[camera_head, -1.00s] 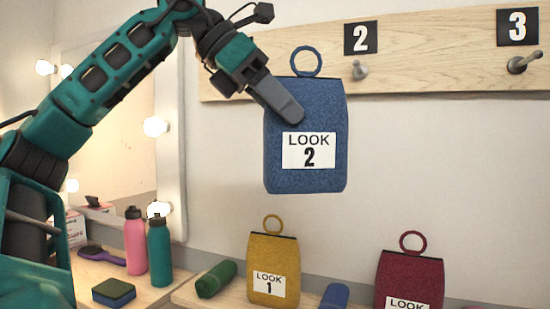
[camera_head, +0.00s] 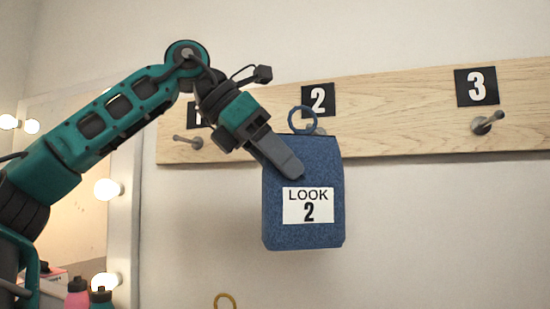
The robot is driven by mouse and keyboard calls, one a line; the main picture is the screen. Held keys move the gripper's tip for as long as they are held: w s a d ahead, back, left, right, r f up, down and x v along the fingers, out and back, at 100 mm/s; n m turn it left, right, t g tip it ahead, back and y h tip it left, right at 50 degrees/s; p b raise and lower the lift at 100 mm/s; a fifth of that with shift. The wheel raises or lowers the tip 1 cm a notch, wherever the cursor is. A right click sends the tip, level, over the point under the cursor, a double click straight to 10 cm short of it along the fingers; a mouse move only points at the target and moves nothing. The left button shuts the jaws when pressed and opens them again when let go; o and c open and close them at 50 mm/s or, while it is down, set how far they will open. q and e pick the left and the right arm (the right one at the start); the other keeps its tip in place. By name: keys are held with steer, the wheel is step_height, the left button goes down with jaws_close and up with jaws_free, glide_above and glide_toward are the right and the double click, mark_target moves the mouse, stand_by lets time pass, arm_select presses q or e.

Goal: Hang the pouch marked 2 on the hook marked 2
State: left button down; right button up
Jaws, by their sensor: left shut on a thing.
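The blue pouch (camera_head: 302,232), labelled LOOK 2, hangs upright in my left gripper (camera_head: 290,168), which is shut on its upper part. A blue ring (camera_head: 302,120) stands up from the pouch's top edge. The hook marked 2 (camera_head: 317,129) is on the wooden board below the black number 2 plate (camera_head: 318,100). In the picture it shows just behind the ring's right side and is partly hidden. I cannot tell whether the ring is around the hook or in front of it. My right gripper is not in view.
The wooden board (camera_head: 400,118) spans the wall. Hook 1 (camera_head: 188,141) is left, close to my left arm; hook 3 (camera_head: 487,123) is right. A lit mirror (camera_head: 85,160) stands at left. A yellow ring (camera_head: 225,300) and bottle tops show at the bottom edge.

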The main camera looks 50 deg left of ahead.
arm_select(q)
steer(key=w+a+f+p, duration=0.1)
steer(key=w+a+p, duration=0.2)
steer(key=w, duration=0.3)
steer(key=shift+w+a+f, duration=0.15)
steer(key=shift+w+a, duration=0.05)
steer(key=shift+a, duration=0.05)
stand_by(0.6)
stand_by(0.5)
steer(key=shift+c, duration=1.8)
jaws_free()
steer(key=shift+f, duration=0.1)
steer(key=v, duration=1.3)
